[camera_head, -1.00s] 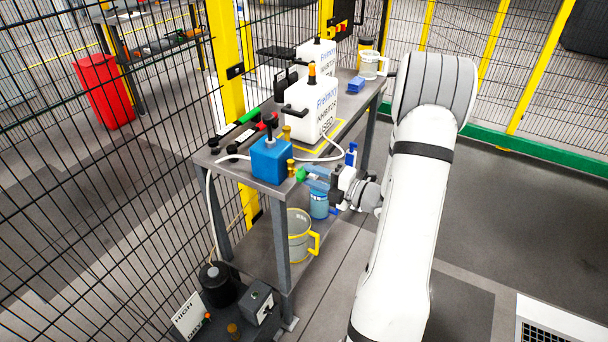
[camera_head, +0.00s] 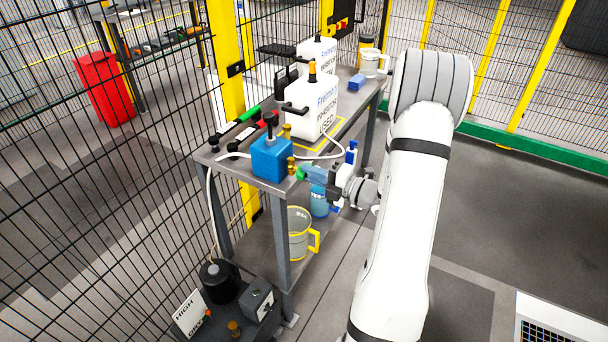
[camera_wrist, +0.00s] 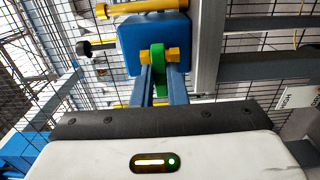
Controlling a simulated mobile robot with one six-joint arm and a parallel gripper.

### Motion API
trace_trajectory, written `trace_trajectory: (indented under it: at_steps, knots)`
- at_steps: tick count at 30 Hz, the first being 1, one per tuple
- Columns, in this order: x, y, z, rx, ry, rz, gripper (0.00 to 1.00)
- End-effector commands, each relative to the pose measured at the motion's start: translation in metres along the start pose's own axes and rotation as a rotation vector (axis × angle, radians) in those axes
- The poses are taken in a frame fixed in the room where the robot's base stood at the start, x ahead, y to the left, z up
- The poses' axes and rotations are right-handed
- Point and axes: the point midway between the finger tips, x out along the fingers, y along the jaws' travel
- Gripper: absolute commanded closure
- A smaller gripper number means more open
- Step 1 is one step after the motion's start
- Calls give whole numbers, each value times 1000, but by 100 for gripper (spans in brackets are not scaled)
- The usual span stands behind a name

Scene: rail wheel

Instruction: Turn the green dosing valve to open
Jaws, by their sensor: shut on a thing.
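The green dosing valve handle (camera_head: 301,173) sticks out from the front of the blue pump box (camera_head: 271,159) at the near end of the bench. My gripper (camera_head: 308,174) has blue fingers and is shut on the green handle. The wrist view shows the fingers (camera_wrist: 160,78) on both sides of it, with part of the handle hidden between them.
White containers (camera_head: 312,108) stand behind the pump box on the grey bench. Wire mesh fencing lies left and behind. Floor to the right is open.

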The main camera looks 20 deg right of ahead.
Motion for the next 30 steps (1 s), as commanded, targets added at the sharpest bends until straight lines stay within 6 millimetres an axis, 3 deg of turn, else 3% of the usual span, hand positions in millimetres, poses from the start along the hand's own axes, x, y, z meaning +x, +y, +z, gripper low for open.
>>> trace_trajectory:
  at_steps: [5, 18, 30]
  knots:
    - [0, -2, 0, -26, -1, -1, 100]
    - [-1, -3, 0, -361, -1, -1, 100]
    - [-1, -1, 0, -401, -2, -2, 100]
